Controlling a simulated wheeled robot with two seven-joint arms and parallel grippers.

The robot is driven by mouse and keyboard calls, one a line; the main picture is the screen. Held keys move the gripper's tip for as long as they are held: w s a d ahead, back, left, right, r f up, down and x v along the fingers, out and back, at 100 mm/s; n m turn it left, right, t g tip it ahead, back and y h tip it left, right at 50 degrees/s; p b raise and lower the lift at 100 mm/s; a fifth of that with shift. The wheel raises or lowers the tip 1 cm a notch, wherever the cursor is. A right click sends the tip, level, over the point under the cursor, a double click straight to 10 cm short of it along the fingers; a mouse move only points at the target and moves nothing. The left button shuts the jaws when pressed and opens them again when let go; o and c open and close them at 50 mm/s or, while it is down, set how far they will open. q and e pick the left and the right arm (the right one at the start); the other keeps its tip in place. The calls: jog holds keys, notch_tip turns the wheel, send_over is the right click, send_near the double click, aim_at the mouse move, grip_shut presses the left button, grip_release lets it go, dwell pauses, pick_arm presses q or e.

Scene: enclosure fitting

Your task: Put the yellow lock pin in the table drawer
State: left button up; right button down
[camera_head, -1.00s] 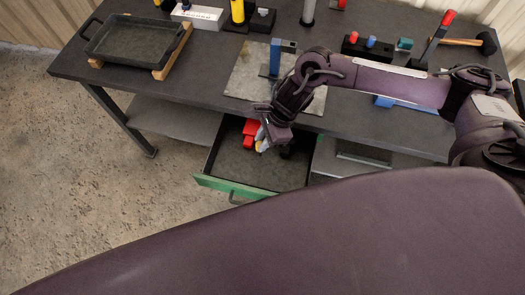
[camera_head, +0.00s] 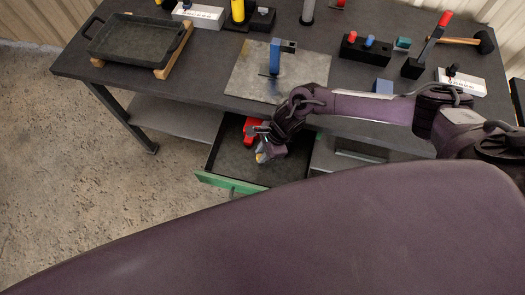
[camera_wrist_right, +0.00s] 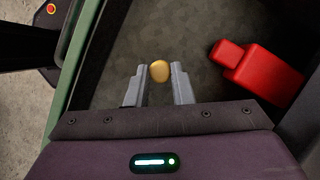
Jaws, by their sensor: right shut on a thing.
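The yellow lock pin (camera_wrist_right: 159,71) shows as a round yellow end between the two grey fingers of my right gripper (camera_wrist_right: 159,84), which is shut on it. In the head view only a small bit of yellow shows at the tips of my right gripper (camera_head: 262,157). The rest of the pin is hidden. The table drawer (camera_head: 229,184) is pulled open, with a green front and dark floor. The gripper and pin are over the drawer's interior; I cannot tell whether the pin touches the floor. My left gripper is not in view.
A red block-like part (camera_wrist_right: 262,75) lies in the drawer, to the right of the pin in the wrist view. The drawer's green wall (camera_wrist_right: 77,75) is at the left there. The tabletop (camera_head: 200,80) overhangs behind, with a metal plate (camera_head: 245,80) and blue fixture (camera_head: 275,57).

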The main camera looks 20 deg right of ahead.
jog(key=shift+f, duration=0.15)
jog(key=c, duration=1.3)
grip_release()
jog(key=shift+o, duration=0.2)
jog(key=shift+r, duration=0.2)
jog(key=shift+d+r, duration=0.1)
jog(key=b+v, duration=0.3)
jog(key=v, duration=0.8)
jog(key=shift+r, duration=0.4)
jog(key=shift+s+f, duration=0.1)
